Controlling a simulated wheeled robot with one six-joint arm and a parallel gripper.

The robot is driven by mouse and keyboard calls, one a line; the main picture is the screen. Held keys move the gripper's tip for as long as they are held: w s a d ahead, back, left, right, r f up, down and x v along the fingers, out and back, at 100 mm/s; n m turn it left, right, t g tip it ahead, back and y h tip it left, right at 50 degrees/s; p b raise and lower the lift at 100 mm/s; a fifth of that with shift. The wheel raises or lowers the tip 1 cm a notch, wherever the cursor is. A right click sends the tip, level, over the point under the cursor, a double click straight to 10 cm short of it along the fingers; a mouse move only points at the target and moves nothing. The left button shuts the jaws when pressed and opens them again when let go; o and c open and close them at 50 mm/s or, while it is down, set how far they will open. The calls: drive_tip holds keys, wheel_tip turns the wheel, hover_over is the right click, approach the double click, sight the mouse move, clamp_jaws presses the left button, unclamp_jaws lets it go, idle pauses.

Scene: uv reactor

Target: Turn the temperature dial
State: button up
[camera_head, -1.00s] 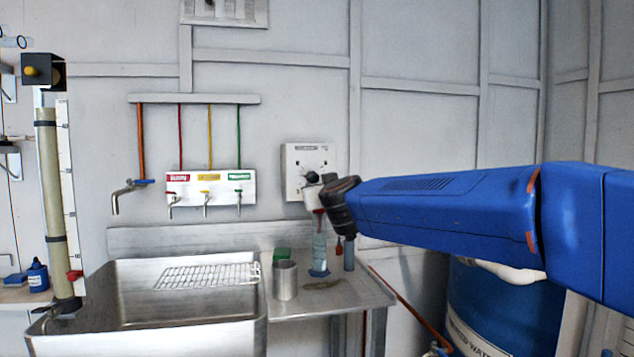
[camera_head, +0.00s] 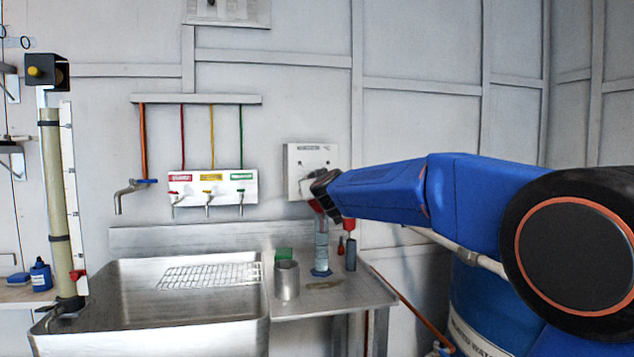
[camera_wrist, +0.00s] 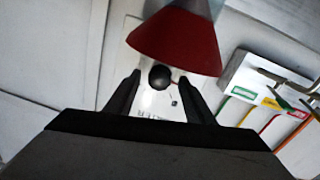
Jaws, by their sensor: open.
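The white temperature panel (camera_head: 298,155) is mounted on the wall right of the tap board in the head view. In the wrist view the round black dial knob (camera_wrist: 160,77) appears between my two open fingertips, on the pale panel face (camera_wrist: 150,103). I cannot tell whether either finger touches the knob. A red cone-shaped piece (camera_wrist: 178,45) fills the top of the wrist view, near the knob.
The tap board (camera_head: 212,188) with coloured labels is left of the panel; it also shows in the wrist view (camera_wrist: 245,85). Below are a steel sink (camera_head: 130,300), a metal cup (camera_head: 287,281) and a clear cylinder (camera_head: 321,245). A blue barrel (camera_head: 480,300) stands lower right.

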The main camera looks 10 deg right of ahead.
drive_tip(key=shift+w, duration=0.15)
drive_tip(key=shift+c, duration=0.4)
drive_tip(key=c, duration=1)
drive_tip(key=shift+m, duration=0.4)
drive_tip(key=m, duration=0.8)
drive_tip(key=m+y, duration=0.1)
drive_tip(key=m, duration=0.7)
drive_tip(key=shift+a+r+g, duration=0.1)
drive_tip(key=shift+r+g, duration=0.1)
drive_tip(key=shift+g, duration=0.2)
